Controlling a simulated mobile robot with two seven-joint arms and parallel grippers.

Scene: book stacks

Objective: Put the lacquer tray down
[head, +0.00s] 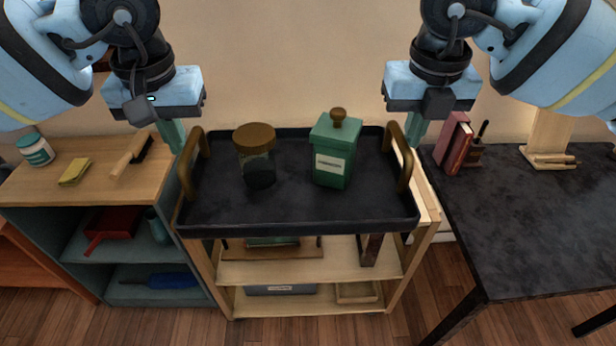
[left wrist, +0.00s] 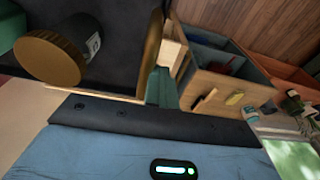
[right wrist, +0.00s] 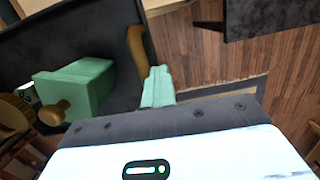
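The black lacquer tray (head: 290,207) lies level at the top of a light wooden shelf cart; I cannot tell whether its underside touches it. It carries a glass jar with a brass lid (head: 256,157) and a green lidded canister (head: 335,155), both upright. My left gripper (head: 177,143) appears shut on the tray's left brass handle (head: 186,178). My right gripper (head: 413,138) appears shut on the right brass handle (head: 404,172). The wrist views show the green fingers of the left (left wrist: 162,88) and right (right wrist: 157,85) grippers against the handles; the contact is partly hidden.
A cabinet (head: 85,188) with a brush, yellow sponge and small jar stands close on the left. A dark table (head: 530,225) with books and a wooden stand is on the right. The cart's lower shelves (head: 310,262) hold things. A wall is behind.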

